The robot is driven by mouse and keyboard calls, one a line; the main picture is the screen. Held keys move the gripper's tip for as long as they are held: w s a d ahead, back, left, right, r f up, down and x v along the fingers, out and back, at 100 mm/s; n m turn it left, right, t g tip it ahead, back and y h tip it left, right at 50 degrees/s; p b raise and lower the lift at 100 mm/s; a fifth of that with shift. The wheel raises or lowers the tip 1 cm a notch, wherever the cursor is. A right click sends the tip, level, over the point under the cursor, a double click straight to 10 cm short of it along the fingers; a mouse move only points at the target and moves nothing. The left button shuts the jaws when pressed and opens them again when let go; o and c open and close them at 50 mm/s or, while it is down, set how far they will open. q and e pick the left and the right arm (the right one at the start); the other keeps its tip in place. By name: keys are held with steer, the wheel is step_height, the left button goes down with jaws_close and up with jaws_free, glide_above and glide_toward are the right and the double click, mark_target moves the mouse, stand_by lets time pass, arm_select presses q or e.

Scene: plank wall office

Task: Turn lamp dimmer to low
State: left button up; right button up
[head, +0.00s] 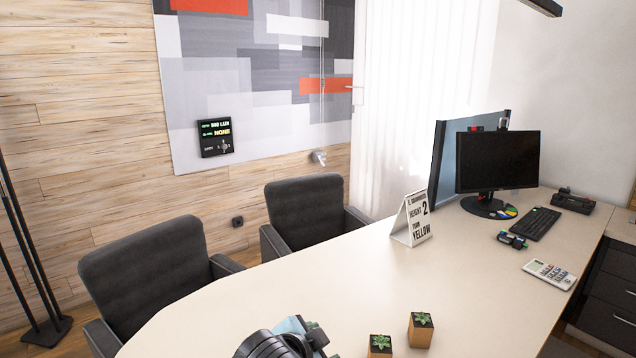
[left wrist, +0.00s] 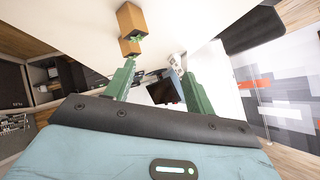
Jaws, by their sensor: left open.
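A black panel (head: 215,136) with lit text hangs on the wall, over the lower left of a grey, white and orange mural. My left gripper (head: 312,338) is at the bottom edge of the head view, over the near part of the desk and far from the panel. In the left wrist view its green fingers (left wrist: 158,88) are apart with nothing between them. My right gripper is in neither view.
Two dark chairs (head: 150,270) (head: 307,215) stand between the desk (head: 360,285) and the panel wall. Two potted plants (head: 421,330) (head: 380,346) are close to my left gripper. A sign (head: 412,218), monitor (head: 497,160) and keyboard (head: 529,223) stand farther right. A black pole stand (head: 35,270) is at left.

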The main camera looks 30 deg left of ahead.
arm_select(q)
steer(key=s+d+f+n+g, duration=0.1)
steer(key=s+f+n+g, duration=0.15)
steer(key=s+f, duration=0.85)
steer(key=s+d+f+n+g, duration=0.15)
steer(key=s+f+g, duration=0.4)
steer(key=s, duration=0.85)
step_height(320, 180, down, 10)
steer(key=s+d+t+h, duration=0.1)
steer(key=s+t, duration=0.1)
steer(key=t, duration=0.2)
steer(key=shift+r+n+t+h, duration=0.2)
steer(key=shift+n+t+h, duration=0.1)
steer(key=shift+n, duration=0.1)
steer(key=shift+w+d+f+t, duration=0.15)
steer(key=shift+f+t, duration=0.2)
steer(key=shift+t, duration=0.15)
steer(key=shift+w+d+f+t, duration=0.1)
steer(key=shift+d+f+t, duration=0.05)
steer(key=shift+f+t, duration=0.3)
steer(key=shift+c, duration=0.3)
steer(key=shift+r, duration=0.1)
steer(key=shift+c, duration=1.3)
steer(key=shift+s+a, duration=0.1)
steer(key=shift+c, duration=0.4)
